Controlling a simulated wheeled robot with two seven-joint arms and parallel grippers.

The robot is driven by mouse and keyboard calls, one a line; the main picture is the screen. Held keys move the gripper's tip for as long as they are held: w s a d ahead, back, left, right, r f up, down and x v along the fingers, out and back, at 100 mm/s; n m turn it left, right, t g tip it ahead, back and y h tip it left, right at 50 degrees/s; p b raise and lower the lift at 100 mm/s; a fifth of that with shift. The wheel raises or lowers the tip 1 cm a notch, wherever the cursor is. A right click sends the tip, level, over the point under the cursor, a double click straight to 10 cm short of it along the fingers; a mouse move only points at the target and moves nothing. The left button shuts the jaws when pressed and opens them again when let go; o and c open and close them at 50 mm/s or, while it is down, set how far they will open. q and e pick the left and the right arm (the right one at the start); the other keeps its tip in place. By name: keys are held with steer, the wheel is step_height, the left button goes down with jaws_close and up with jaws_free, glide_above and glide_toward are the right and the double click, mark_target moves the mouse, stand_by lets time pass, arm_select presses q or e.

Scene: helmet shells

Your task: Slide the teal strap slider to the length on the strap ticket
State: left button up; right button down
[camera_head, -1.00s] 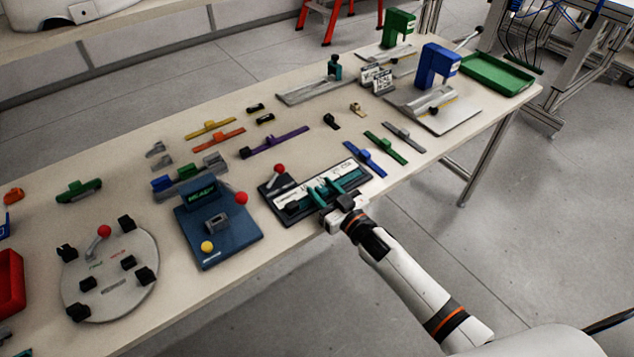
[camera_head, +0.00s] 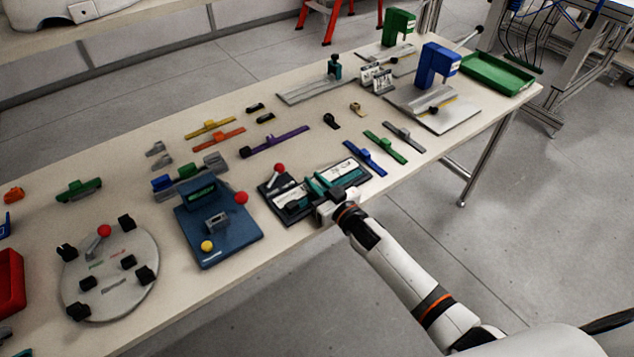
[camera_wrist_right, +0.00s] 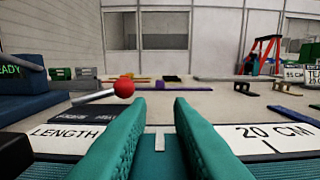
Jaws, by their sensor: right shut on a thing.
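The strap board (camera_head: 270,187), a dark base with a white scale, lies near the table's front edge. In the right wrist view its scale reads LENGTH on the left and 20 CM (camera_wrist_right: 275,132) on the right. My right gripper (camera_head: 322,184) reaches over the board from the front edge, its teal fingers shut on the teal strap slider (camera_wrist_right: 160,162). The slider shows between the fingers with a white mark, mostly hidden by them. A small white card reading 15 CM (camera_wrist_right: 293,74) stands farther back; I cannot tell whether it is the strap ticket. My left gripper is not in view.
A red-knobbed lever (camera_head: 279,168) rises at the board's back left. A blue station (camera_head: 218,225) stands left of the board. Blue (camera_head: 364,157) and green (camera_head: 385,147) straps lie to its right. White cards (camera_head: 376,77) stand near the blue press (camera_head: 436,64).

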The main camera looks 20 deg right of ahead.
mark_target(343, 178)
steer(key=w+d, duration=0.1)
steer(key=d, duration=0.3)
steer(key=w+d, duration=0.1)
steer(key=d, duration=0.2)
steer(key=shift+w+d+b, duration=0.1)
steer(key=shift+w+b, duration=0.2)
steer(key=c, duration=1.3)
jaws_free()
steer(key=shift+s+d+f, duration=0.1)
steer(key=shift+s, duration=0.45)
steer(key=v, duration=1.1)
steer(key=shift+b, duration=0.3)
